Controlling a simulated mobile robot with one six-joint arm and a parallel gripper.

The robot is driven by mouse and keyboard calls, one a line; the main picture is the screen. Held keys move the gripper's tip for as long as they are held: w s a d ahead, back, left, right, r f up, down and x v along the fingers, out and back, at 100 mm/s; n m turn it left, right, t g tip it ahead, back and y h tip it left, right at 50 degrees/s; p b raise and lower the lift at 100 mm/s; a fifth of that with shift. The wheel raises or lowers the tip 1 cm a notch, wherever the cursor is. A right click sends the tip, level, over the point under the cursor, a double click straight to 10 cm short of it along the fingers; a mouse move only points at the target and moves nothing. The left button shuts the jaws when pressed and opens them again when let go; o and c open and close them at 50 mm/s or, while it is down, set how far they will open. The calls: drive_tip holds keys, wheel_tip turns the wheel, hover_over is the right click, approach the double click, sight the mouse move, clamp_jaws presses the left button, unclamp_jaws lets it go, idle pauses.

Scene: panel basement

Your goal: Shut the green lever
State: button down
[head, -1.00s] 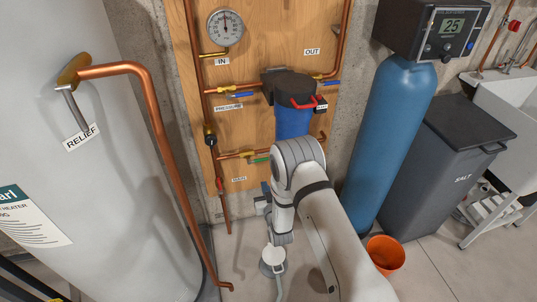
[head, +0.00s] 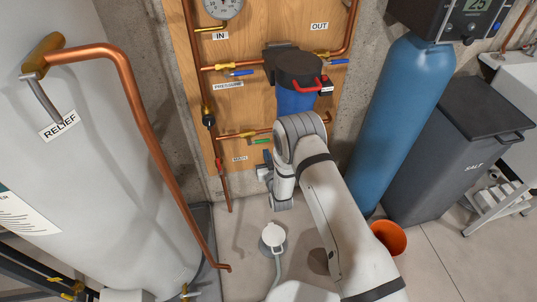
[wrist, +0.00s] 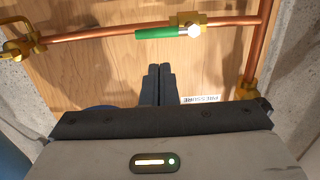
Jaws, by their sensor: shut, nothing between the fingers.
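The green lever (head: 262,141) sits on a brass valve on the lower copper pipe, low on the wooden board. In the wrist view the green lever (wrist: 160,32) lies along the pipe, with its pivot end at the brass valve body (wrist: 187,21). My gripper (head: 266,157) is just below the lever in the head view, small and partly hidden by my arm. In the wrist view my gripper's fingers (wrist: 158,70) are together and empty. Their tips are apart from the lever in the picture, with bare board showing between.
Blue levers (head: 240,72) and a blue filter housing with a red handle (head: 318,85) are above. A white tank with a copper relief pipe (head: 140,120) stands left. A blue cylinder (head: 400,110) and orange bucket (head: 388,238) are right. A white-capped fitting (head: 273,236) stands on the floor.

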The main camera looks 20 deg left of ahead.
sight(259, 141)
drive_tip(key=x, duration=0.7)
